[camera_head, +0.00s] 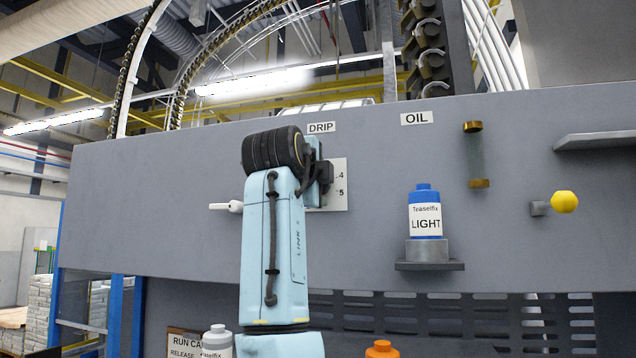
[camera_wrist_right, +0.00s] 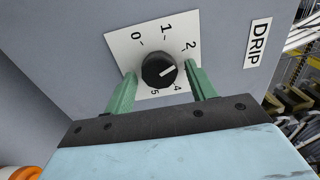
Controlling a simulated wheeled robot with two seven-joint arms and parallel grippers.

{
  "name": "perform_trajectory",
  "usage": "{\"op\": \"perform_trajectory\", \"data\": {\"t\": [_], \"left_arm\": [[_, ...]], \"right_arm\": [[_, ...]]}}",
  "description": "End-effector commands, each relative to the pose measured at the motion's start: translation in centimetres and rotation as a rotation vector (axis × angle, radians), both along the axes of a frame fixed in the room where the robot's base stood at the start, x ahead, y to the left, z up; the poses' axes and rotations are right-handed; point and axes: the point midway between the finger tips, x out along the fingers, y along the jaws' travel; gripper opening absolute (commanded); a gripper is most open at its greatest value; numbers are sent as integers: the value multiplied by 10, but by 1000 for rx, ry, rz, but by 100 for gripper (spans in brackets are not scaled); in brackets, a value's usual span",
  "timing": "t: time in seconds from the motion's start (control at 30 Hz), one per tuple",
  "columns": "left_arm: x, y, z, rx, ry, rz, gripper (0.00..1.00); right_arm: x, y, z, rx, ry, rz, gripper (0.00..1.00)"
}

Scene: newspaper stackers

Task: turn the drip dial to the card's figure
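The drip dial (camera_wrist_right: 158,70) is a round black knob with a white pointer line, on a white plate numbered around it; the plate (camera_head: 340,187) also shows in the head view. The pointer aims right and slightly up, below the 2; the 3 is not visible, apparently behind a finger. My right gripper (camera_wrist_right: 160,70) is open, its green fingers on either side of the knob, with a visible gap to it. In the head view my arm hides the knob. A card (camera_head: 184,343) reading "RUN CA", "RELEASE" is partly covered; no figure is readable. My left gripper is out of view.
A blue-capped LIGHT bottle (camera_head: 425,212) stands on a small shelf right of the dial. A yellow ball knob (camera_head: 564,202) and a white lever (camera_head: 227,207) stick out from the grey panel (camera_head: 150,220). White (camera_head: 217,342) and orange-capped (camera_head: 382,349) bottles stand below.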

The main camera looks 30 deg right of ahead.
Motion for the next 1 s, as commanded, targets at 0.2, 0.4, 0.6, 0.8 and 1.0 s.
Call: {"op": "perform_trajectory", "data": {"t": [0.2, 0.4, 0.6, 0.8, 1.0], "left_arm": [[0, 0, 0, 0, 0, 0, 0], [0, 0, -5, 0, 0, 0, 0], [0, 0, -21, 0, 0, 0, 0], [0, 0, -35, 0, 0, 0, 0], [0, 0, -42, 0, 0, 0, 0]], "right_arm": [[0, 0, 0, -1, 0, 0, 59], [-5, 8, 0, -3, -3, 2, 59], [-30, 37, -2, -3, -5, 4, 59], [-60, 71, -2, -2, -3, 3, 59], [-80, 94, -1, -1, -2, 2, 59]]}}
